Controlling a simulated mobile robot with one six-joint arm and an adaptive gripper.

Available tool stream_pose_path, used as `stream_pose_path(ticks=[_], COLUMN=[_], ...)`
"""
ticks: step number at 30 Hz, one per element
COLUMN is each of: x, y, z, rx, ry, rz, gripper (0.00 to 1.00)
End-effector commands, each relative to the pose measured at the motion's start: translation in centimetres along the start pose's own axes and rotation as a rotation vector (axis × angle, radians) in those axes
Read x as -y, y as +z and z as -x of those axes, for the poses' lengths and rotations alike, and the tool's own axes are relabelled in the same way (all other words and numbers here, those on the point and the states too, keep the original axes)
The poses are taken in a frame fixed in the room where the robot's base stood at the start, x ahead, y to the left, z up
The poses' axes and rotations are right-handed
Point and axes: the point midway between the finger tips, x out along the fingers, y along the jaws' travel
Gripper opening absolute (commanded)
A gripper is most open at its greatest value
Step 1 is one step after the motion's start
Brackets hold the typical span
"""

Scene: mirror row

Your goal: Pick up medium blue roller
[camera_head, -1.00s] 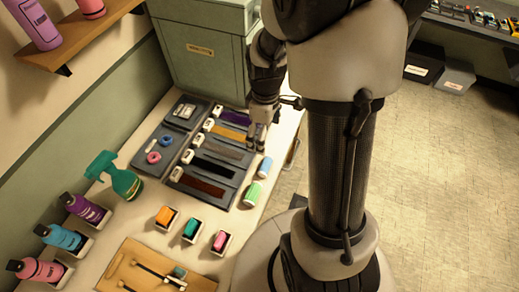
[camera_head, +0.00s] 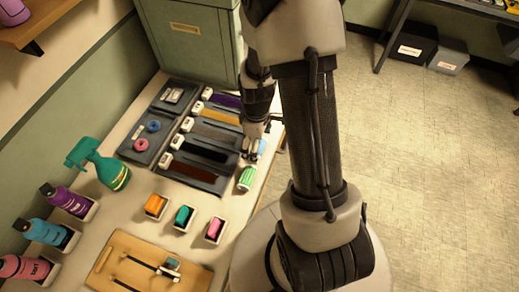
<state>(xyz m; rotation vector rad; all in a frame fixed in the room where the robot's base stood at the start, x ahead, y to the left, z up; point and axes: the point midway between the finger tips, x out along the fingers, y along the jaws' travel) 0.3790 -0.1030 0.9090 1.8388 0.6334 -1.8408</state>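A light blue roller (camera_head: 262,147) lies on the bench near its right edge, right of the grey tray of coloured strips. My gripper (camera_head: 251,156) points down right at this roller and hides part of it. The fingers are small and dark here, so I cannot tell their gap or whether they touch the roller. A green roller (camera_head: 246,178) with pale stripes lies just in front of the gripper.
The grey tray (camera_head: 190,172) holds several hair strips with white labels. Orange (camera_head: 155,205), teal (camera_head: 184,217) and pink (camera_head: 214,229) items stand in small holders. A green spray bottle (camera_head: 100,165), several bottles and a wooden board (camera_head: 115,250) are at left and front. A green cabinet (camera_head: 190,45) stands behind.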

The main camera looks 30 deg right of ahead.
Motion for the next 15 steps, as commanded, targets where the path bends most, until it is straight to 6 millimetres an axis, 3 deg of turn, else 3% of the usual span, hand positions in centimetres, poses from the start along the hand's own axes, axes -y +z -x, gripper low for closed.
stream_pose_path(ticks=[3, 10, 15], x=[-0.03, -0.08, -0.08], y=[-0.01, -0.05, -0.05], z=[-1.6, -1.55, -1.53], rx=[0.0, -0.001, -0.001], ry=[-0.001, 0.001, 0.001], rz=[0.0, 0.0, 0.0], gripper=[0.87, 0.86, 0.75])
